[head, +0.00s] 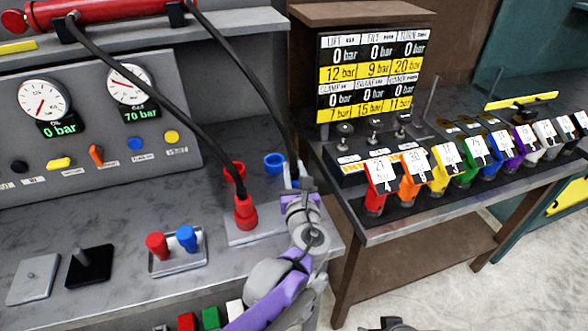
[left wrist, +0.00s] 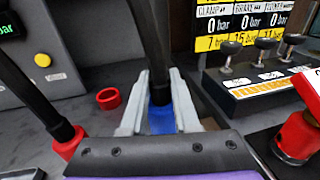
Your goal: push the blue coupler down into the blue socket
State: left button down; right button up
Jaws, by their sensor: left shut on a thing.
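The blue coupler (left wrist: 161,118) is at the end of a black hose, between the two pale fingers of my left gripper (left wrist: 160,105). The fingers are shut on it in the left wrist view. In the head view my left gripper (head: 293,182) hides most of the coupler, at the right end of the grey bench. A blue ring-shaped cup (head: 274,161) lies just left of and behind the gripper. The blue socket under the coupler is hidden, so I cannot tell how far the coupler is in.
A red coupler (head: 244,212) on another hose stands on a plate left of my gripper, with a red ring (head: 234,171) behind it. A tray (head: 178,262) holds a red and a blue plug. The gauge panel (head: 90,140) stands behind; a display board (head: 372,75) stands right.

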pick_arm(q)
jog(key=shift+f+b, duration=0.85)
jog(key=shift+f, duration=0.5)
jog(key=c, duration=0.6)
grip_release()
jog(key=shift+s, duration=0.1)
jog(key=s, duration=0.3)
jog(key=s+d, duration=0.1)
jog(key=s, duration=0.6)
jog(key=shift+s+d+r, duration=0.15)
jog(key=shift+s+r, duration=0.1)
jog(key=shift+r, duration=0.05)
